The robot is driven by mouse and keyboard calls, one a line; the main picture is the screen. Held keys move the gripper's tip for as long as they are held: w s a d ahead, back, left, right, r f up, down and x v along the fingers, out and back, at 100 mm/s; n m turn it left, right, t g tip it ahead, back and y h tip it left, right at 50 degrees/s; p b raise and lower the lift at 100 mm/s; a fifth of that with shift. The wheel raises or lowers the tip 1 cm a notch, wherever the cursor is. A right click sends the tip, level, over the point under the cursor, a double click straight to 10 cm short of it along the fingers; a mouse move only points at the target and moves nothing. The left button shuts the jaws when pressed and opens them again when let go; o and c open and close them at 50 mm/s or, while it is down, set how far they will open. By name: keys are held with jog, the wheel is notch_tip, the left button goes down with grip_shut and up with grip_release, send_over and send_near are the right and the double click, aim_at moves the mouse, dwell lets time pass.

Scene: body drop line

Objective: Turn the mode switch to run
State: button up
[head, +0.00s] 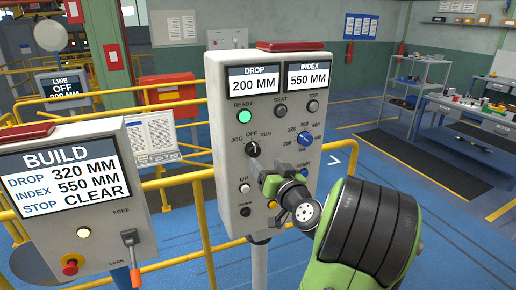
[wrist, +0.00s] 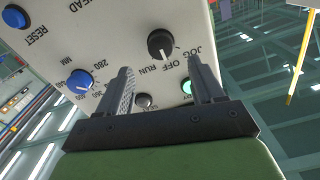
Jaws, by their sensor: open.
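The mode switch (head: 253,149) is a black rotary knob on the grey control panel, marked JOG, OFF and RUN. Its white pointer appears to be at OFF. It also shows in the wrist view (wrist: 160,43), where the picture is upside down. My gripper (wrist: 161,72) is open and empty, its two fingers spread apart, with the knob visible beyond the gap between them. In the head view my gripper (head: 266,182) is in front of the panel, below the switch and apart from it. My wrist hides part of the lower panel.
The panel has a green READY lamp (head: 244,116), a blue selector (head: 305,139) right of the switch, and an UP button (head: 244,188) below it. A BUILD board (head: 70,185) with a lever (head: 131,255) stands at the left. Yellow railings run behind.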

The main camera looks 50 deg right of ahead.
aim_at(256, 152)
jog(key=p+x, duration=0.1)
jog(key=x, duration=0.1)
jog(key=p+x, duration=0.1)
jog(key=x, duration=0.2)
jog(key=shift+w+r, duration=0.2)
jog(key=shift+w, duration=0.15)
jog(key=shift+w+d+f, duration=0.15)
jog(key=shift+w+d, duration=0.2)
jog(key=shift+w, duration=0.05)
jog(key=c, duration=1.1)
jog(key=shift+o, duration=0.2)
jog(key=shift+m, duration=0.3)
jog(key=m+b, duration=0.1)
jog(key=m, duration=0.3)
jog(key=shift+m, duration=0.3)
jog(key=m, duration=0.4)
jog(key=shift+m, duration=0.3)
jog(key=shift+f, duration=0.1)
jog(key=o, duration=1.1)
jog(key=shift+s, duration=0.1)
jog(key=shift+c, duration=0.2)
